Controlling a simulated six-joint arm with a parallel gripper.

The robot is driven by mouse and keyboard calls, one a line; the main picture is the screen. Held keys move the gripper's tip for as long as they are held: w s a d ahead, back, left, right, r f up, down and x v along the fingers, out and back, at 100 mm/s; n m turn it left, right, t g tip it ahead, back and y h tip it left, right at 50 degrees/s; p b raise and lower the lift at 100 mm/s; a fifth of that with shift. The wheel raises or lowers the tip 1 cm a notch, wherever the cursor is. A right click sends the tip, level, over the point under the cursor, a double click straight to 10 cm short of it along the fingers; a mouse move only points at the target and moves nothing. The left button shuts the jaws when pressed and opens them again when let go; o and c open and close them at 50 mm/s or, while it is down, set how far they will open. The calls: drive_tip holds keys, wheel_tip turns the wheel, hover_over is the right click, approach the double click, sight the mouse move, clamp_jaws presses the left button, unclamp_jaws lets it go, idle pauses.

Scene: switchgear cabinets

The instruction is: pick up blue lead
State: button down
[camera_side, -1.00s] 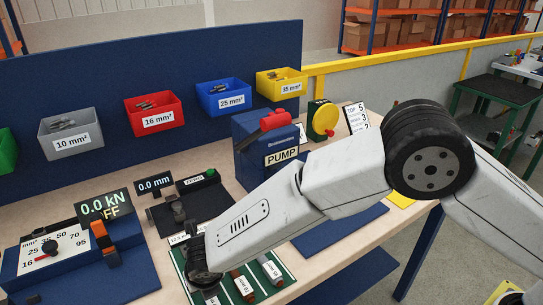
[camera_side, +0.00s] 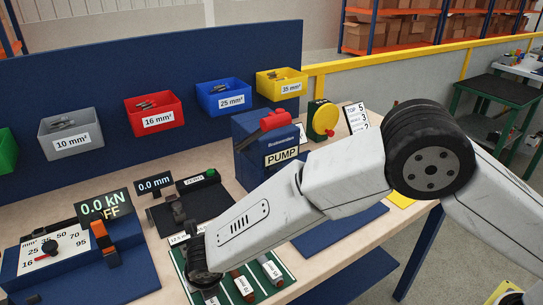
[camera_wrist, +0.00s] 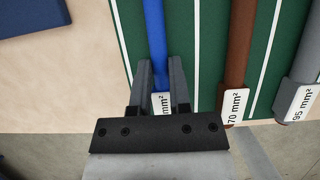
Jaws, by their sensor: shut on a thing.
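The blue lead (camera_wrist: 155,40) runs down the left lane of the green board (camera_wrist: 207,45) in the wrist view. A white label with partly hidden print (camera_wrist: 162,103) shows at its near end. My gripper (camera_wrist: 160,72) is shut on the blue lead, one finger on each side. In the side view my gripper (camera_side: 205,270) is over the left part of the green board (camera_side: 262,290), and my wrist hides the blue lead there.
A brown lead tagged 70 mm² (camera_wrist: 238,60) and a grey lead tagged 95 mm² (camera_wrist: 300,95) lie to the right. A black device (camera_side: 180,212) stands behind the board. A blue crimp unit (camera_side: 40,265) is left. The blue pump box (camera_side: 262,165) is behind.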

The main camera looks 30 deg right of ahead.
drive_tip(key=shift+r, duration=0.15)
drive_tip(key=shift+r, duration=0.55)
wheel_tip(320, 180, up, 2)
drive_tip(key=s+d+r, duration=0.8)
drive_tip(key=s+r, duration=0.1)
drive_tip(key=s, duration=0.2)
drive_tip(key=shift+s+r, duration=0.3)
drive_tip(key=shift+w, duration=0.1)
idle(0.3)
